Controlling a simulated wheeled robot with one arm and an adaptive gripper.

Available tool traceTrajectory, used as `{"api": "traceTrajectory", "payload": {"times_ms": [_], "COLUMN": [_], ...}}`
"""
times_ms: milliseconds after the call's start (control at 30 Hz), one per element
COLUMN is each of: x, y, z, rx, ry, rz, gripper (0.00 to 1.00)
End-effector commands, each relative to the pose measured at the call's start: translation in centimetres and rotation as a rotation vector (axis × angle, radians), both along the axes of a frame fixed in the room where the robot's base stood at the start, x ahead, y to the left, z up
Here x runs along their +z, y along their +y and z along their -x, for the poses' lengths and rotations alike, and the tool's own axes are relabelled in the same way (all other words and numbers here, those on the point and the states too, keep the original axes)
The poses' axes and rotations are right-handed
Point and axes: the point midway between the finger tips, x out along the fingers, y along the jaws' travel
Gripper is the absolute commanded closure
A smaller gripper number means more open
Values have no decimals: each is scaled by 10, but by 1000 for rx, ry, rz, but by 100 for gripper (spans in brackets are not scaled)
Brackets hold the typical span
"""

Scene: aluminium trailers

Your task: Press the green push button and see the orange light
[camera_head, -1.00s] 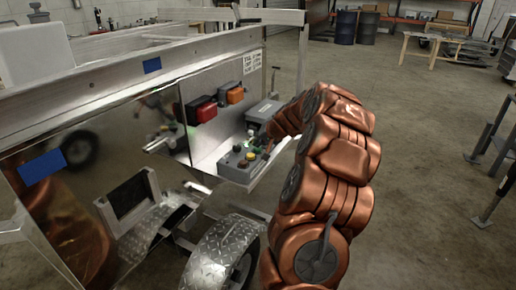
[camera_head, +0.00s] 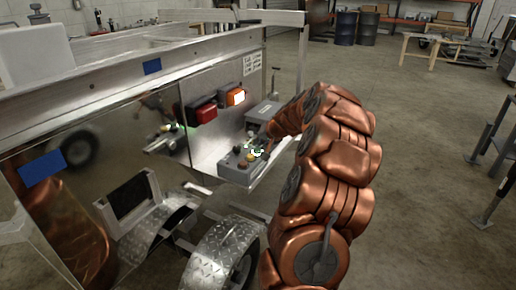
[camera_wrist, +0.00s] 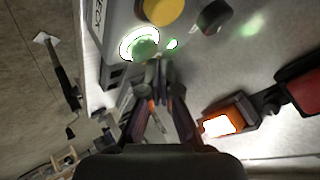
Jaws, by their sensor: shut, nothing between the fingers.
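The green push button (camera_head: 256,149) sits on a grey control box (camera_head: 233,173) on the trailer's shelf, and its ring glows. In the wrist view, the glowing green button (camera_wrist: 140,44) is just beyond the fingertips. My gripper (camera_wrist: 158,66) is shut and empty, its tips at the button's edge; I cannot tell whether they touch it. The orange light (camera_head: 236,97) on the upright metal panel is lit bright; it also shows lit in the wrist view (camera_wrist: 222,123). My arm partly hides the gripper in the head view.
A yellow button (camera_wrist: 162,10) and a black knob (camera_wrist: 214,17) are beside the green button. A red light (camera_head: 204,112) is left of the orange one. A second grey box (camera_head: 262,111) stands behind the control box. Open floor (camera_head: 425,150) lies to the right.

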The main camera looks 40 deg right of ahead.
Motion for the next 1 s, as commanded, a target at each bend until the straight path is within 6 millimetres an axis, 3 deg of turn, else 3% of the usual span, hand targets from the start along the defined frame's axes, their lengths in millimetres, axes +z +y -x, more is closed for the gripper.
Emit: {"api": "traceTrajectory", "payload": {"times_ms": [467,1000], "x": [7,48], "y": [0,-1], "z": [0,0], "rx": [-1,-2], "ry": [-1,-2], "rz": [0,3], "gripper": [100,100]}}
